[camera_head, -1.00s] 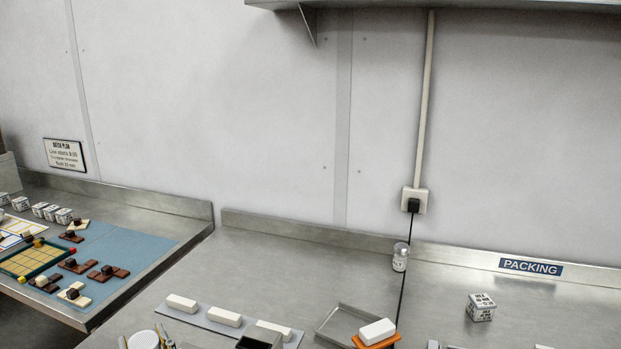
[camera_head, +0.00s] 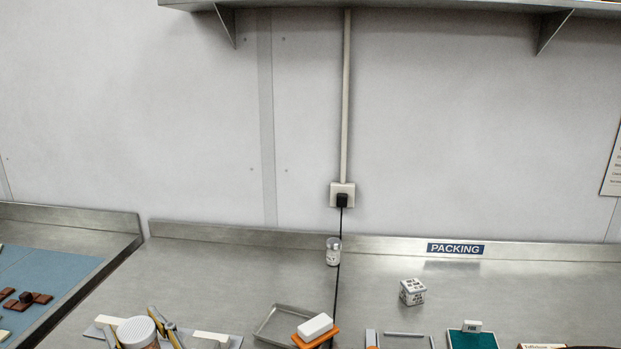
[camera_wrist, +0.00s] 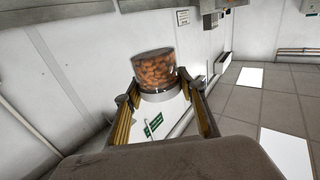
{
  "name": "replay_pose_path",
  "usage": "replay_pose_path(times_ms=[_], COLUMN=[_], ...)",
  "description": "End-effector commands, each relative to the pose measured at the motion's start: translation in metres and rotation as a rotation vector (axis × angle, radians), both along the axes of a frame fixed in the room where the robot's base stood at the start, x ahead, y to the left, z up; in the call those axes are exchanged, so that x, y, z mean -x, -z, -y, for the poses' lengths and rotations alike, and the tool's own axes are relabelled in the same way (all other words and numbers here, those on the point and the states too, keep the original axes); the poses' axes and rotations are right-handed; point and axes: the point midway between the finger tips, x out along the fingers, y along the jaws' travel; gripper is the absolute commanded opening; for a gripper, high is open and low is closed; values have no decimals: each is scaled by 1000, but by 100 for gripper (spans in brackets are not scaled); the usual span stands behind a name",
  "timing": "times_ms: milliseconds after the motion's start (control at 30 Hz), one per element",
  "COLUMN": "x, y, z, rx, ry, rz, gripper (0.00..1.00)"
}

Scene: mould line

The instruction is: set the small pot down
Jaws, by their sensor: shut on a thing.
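The small pot (camera_head: 137,330) shows at the bottom left of the head view, with a white ribbed lid and a little brown below it. In the wrist view the pot (camera_wrist: 154,70) is clear, with orange-brown pieces inside and a white end. My gripper (camera_head: 142,331) is shut on the pot, with its yellow-lined fingers on either side; it also shows in the wrist view (camera_wrist: 165,103). The pot appears above the bench, in front of a grey strip with white blocks (camera_head: 211,339). Its base is cut off by the picture edge.
A small clear jar (camera_head: 333,254) stands near the back ledge. A shallow metal tray (camera_head: 275,322) and an orange piece with a white block (camera_head: 315,325) lie right of my gripper. A printed cube (camera_head: 412,292) stands further right. Bare steel lies behind the tray.

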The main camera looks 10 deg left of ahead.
Motion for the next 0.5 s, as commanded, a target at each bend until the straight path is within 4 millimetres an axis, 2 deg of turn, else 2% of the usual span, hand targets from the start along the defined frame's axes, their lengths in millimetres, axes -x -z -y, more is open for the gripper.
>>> replay_pose_path(times_ms=[500], x=[-3], y=[-50], z=[73], rx=[-4], ry=[57], rz=[3], gripper=[15])
